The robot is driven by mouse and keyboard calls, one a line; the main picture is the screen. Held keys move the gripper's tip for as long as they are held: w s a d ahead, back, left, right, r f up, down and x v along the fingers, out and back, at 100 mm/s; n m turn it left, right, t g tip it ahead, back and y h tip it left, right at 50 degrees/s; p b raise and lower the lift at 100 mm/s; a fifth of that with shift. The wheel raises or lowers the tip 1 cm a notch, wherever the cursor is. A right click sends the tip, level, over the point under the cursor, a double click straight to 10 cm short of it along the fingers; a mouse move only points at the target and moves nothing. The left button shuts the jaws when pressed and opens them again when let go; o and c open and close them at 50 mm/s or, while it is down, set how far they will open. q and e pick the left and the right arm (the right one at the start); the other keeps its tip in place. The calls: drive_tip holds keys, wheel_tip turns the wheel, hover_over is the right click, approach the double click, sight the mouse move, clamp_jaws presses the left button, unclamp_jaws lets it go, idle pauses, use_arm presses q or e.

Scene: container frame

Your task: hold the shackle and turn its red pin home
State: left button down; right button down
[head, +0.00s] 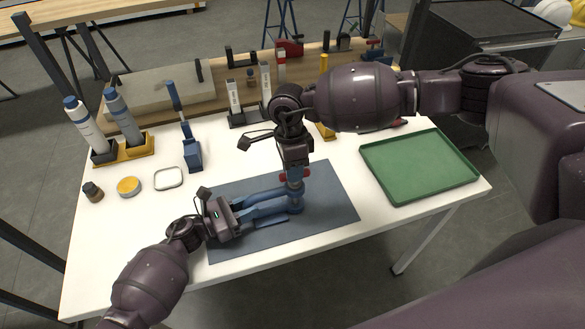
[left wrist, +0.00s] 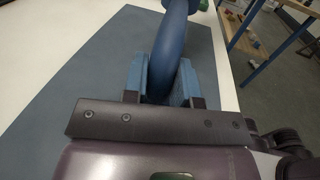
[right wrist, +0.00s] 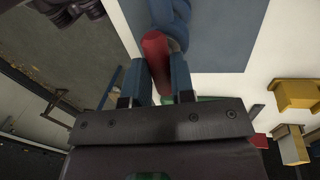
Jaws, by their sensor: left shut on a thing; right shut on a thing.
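The blue shackle (head: 296,197) is over the blue-grey mat (head: 335,205); whether it touches the mat I cannot tell. My left gripper (head: 250,208) is shut on the shackle from the left. In the left wrist view, the shackle's thick blue body (left wrist: 172,50) passes between the two blue fingers. My right gripper (head: 295,175) points down from above and is shut on the red pin (head: 284,177). In the right wrist view, the pin's red end (right wrist: 156,52) shows between the fingers, against the blue shackle. How deep the pin sits is hidden.
A green tray (head: 465,177) stands on the right of the white table. Bottles in a yellow holder (head: 139,149), a small jar (head: 93,191), a yellow tin (head: 129,186) and a blue stand (head: 191,155) are at the left. More tools line the back.

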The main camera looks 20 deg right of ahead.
use_arm(q)
drive_tip(key=shift+w+a+f, duration=0.1)
drive_tip(key=shift+a+f, duration=0.15)
drive_tip(key=shift+a, duration=0.05)
use_arm(e)
drive_tip(key=m, duration=0.2)
drive_tip(key=m+y, duration=0.1)
drive_tip(key=m, duration=0.2)
drive_tip(key=shift+w+d, duration=0.1)
drive_tip(key=shift+d, duration=0.1)
drive_tip(key=shift+m, duration=0.3)
drive_tip(key=c, duration=1.1)
unclamp_jaws()
use_arm(q)
drive_tip(key=shift+d, duration=0.1)
use_arm(e)
drive_tip(key=shift+o, duration=0.7)
drive_tip(key=shift+a, duration=0.1)
use_arm(q)
drive_tip(key=shift+s+d+r, duration=0.1)
drive_tip(key=shift+s+d, duration=0.1)
use_arm(e)
drive_tip(key=v, duration=1.2)
drive_tip(key=shift+s, duration=0.3)
drive_tip(key=shift+r, duration=0.1)
